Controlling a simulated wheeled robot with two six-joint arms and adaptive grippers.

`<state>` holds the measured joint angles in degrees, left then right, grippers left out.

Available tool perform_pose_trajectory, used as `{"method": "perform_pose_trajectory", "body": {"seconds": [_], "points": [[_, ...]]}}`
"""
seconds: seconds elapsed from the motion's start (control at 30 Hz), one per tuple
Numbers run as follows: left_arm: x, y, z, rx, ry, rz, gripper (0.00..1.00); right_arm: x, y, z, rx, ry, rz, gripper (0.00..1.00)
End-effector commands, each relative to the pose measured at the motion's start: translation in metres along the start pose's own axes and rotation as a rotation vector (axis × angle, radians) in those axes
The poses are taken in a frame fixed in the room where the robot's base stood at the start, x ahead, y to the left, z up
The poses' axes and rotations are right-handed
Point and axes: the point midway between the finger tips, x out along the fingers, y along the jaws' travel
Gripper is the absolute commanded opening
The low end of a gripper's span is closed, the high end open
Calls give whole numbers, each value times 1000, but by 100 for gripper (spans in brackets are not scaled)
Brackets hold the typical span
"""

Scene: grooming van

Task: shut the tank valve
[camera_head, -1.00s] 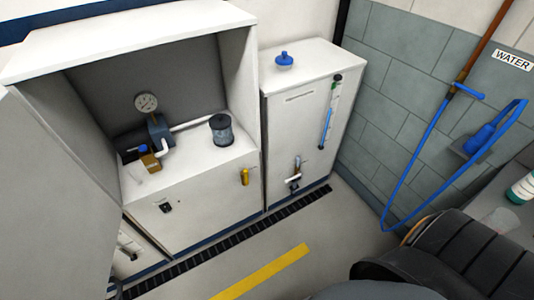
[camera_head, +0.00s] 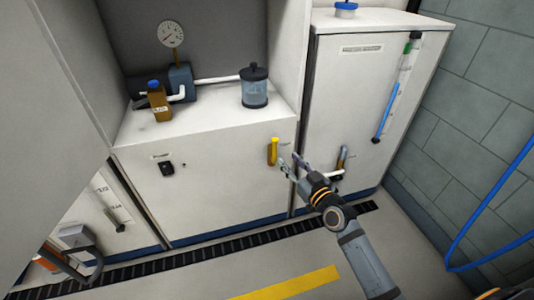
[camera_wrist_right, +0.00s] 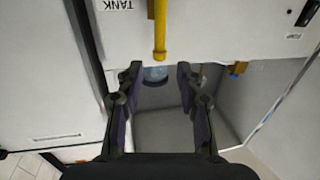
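The tank valve is a yellow lever (camera_head: 273,152) on the front of the white cabinet, right of centre in the head view. It hangs about vertical. In the right wrist view the yellow lever (camera_wrist_right: 160,30) comes down from the top edge, beside an upside-down TANK label (camera_wrist_right: 115,4). My right gripper (camera_head: 289,161) is open, just right of and below the lever in the head view. In the wrist view my right gripper (camera_wrist_right: 158,76) has its fingers spread, with the lever's end ahead of the gap, apart from both fingers. My left gripper is not in view.
A gauge (camera_head: 171,34), a brown bottle (camera_head: 159,102) and a lidded clear jar (camera_head: 255,88) are in the cabinet's open upper part. A pipe fitting (camera_head: 341,160) projects from the right-hand cabinet near my right gripper. A black floor grate (camera_head: 230,243) runs along the front.

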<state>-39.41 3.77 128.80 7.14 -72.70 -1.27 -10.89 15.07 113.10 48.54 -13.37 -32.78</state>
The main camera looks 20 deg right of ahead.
Motion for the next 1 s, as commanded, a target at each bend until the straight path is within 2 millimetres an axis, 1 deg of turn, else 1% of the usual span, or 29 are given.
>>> {"method": "perform_pose_trajectory", "body": {"seconds": [0.07,0.17,0.4,0.53,0.6,0.7,0.93,0.97,1.0], "points": [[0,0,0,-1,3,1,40,5,1,-1,1,1,2,37],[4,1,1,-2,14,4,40,20,1,0,4,1,3,37],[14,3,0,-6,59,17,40,71,1,1,4,0,2,37],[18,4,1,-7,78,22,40,92,1,1,4,-1,2,37],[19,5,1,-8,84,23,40,99,1,1,2,-2,2,37],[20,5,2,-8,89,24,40,104,1,1,1,-3,2,37],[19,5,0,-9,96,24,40,105,1,1,1,-4,2,37],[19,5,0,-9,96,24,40,105,1,1,1,-4,2,36],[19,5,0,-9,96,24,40,104,1,1,1,-4,2,30]]}}
